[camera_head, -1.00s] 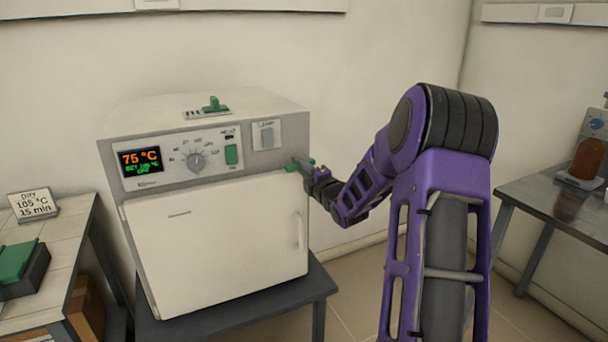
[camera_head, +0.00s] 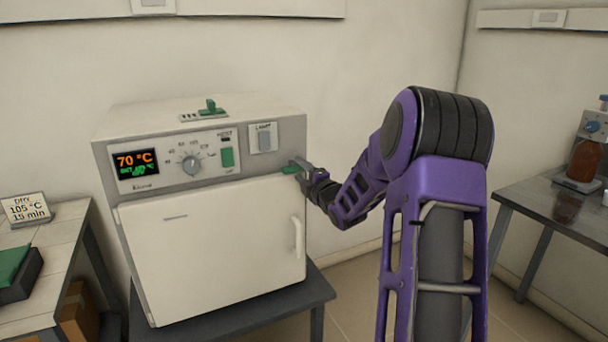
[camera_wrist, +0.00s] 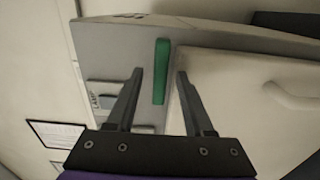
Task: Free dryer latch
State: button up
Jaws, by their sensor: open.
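The dryer is a pale box (camera_head: 215,240) with its door shut. Its green latch (camera_head: 290,169) lies level at the top right of the door. In the wrist view the latch (camera_wrist: 161,75) is a green bar standing between the two fingers. My gripper (camera_head: 302,164) is at the latch from the right, and in the wrist view my gripper (camera_wrist: 160,74) is open, with a finger on each side of the bar. A small gap shows on each side; whether either finger touches the latch I cannot tell.
The dryer's panel has a display (camera_head: 136,164) reading 70 °C, a dial (camera_head: 191,165) and a lamp switch (camera_head: 264,138). The door handle (camera_head: 298,238) is below the latch. A side table (camera_head: 50,255) stands left, a bench (camera_head: 545,215) right.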

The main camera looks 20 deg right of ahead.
jog(key=s, duration=1.7)
jog(key=shift+s+d, duration=0.2)
jog(key=shift+d, duration=0.15)
